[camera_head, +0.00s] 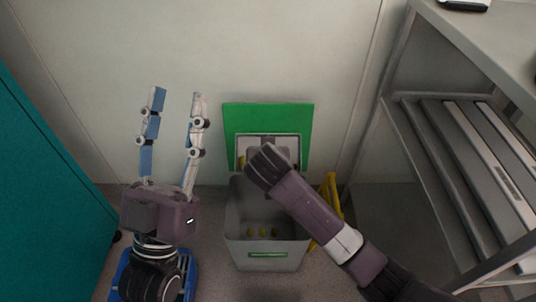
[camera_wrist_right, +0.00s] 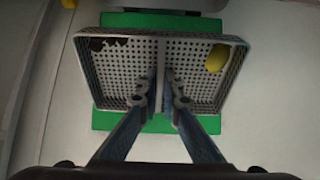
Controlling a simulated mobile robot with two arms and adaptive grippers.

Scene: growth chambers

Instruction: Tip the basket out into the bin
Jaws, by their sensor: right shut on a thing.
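The grey bin (camera_head: 266,258) stands on the floor against the wall with its green lid (camera_head: 268,117) raised. Several small yellow-green items (camera_head: 262,232) lie inside the bin. The pale perforated basket (camera_head: 291,142) is above the bin's back, in front of the lid, and looks tilted. My right gripper (camera_wrist_right: 162,88) is shut on the basket's middle bar. In the right wrist view, a yellow item (camera_wrist_right: 217,57) and a dark piece (camera_wrist_right: 110,44) show at the basket (camera_wrist_right: 88,72). My right wrist hides part of the basket in the head view. My left gripper (camera_head: 178,92) is open and empty, fingers upward.
A teal cabinet (camera_head: 45,190) stands at the left. A grey metal rack (camera_head: 425,140) with panels on its shelf stands at the right. A yellow frame (camera_head: 332,195) is beside the bin's right side, partly hidden by my right arm. The wall is close behind the bin.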

